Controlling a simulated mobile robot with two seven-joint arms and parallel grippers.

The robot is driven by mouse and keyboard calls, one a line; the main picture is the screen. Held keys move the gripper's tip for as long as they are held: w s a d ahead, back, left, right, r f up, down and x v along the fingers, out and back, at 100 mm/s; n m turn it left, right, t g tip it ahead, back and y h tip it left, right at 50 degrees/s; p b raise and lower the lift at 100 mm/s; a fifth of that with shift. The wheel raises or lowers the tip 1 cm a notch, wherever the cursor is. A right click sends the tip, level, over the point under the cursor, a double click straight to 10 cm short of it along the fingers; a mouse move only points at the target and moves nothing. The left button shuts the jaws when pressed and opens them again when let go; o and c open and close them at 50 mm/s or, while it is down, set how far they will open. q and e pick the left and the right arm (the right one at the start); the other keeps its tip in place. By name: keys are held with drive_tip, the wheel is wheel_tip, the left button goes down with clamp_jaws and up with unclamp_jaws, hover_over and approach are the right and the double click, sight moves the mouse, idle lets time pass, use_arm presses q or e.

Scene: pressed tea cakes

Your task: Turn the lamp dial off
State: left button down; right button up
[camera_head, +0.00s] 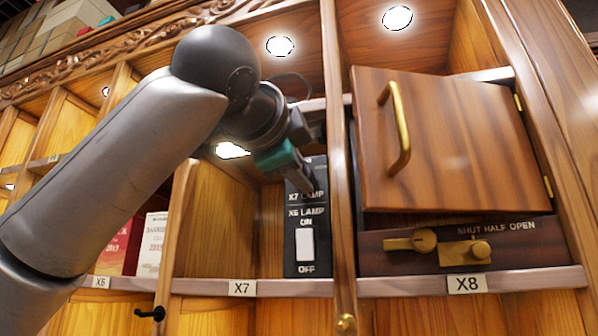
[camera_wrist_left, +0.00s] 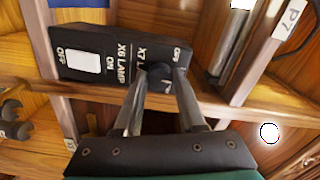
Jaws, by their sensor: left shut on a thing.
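The lamp panel (camera_head: 292,243) is a tall black box in the X7 cubby, with a white X6 LAMP rocker switch (camera_head: 305,244) below and an X7 LAMP label above. The panel also shows in the left wrist view (camera_wrist_left: 98,42), with the dial, a dark round knob (camera_wrist_left: 160,72), beside the X7 LAMP lettering. My left gripper (camera_head: 306,186) reaches in from the upper left, and its fingers (camera_wrist_left: 160,84) are shut on the knob. In the head view the gripper hides the dial. Which way the dial points cannot be told. My right gripper is not in view.
A wooden door (camera_head: 450,140) with a brass handle (camera_head: 398,130) hangs over the X8 cubby at right. Below it is a brass slider (camera_head: 465,252) marked SHUT HALF OPEN. A wooden divider (camera_head: 340,200) stands close right of the panel. Boxes (camera_head: 152,245) stand in X6.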

use_arm(q)
drive_tip(key=n+b, duration=0.2)
drive_tip(key=n, duration=1)
drive_tip(key=shift+f+n+b, duration=0.1)
drive_tip(key=shift+n+b, duration=0.2)
drive_tip(key=shift+b, duration=0.1)
idle(0.3)
drive_tip(key=c, duration=0.5)
unclamp_jaws()
drive_tip(key=b+v, duration=0.4)
drive_tip(key=v, duration=1.1)
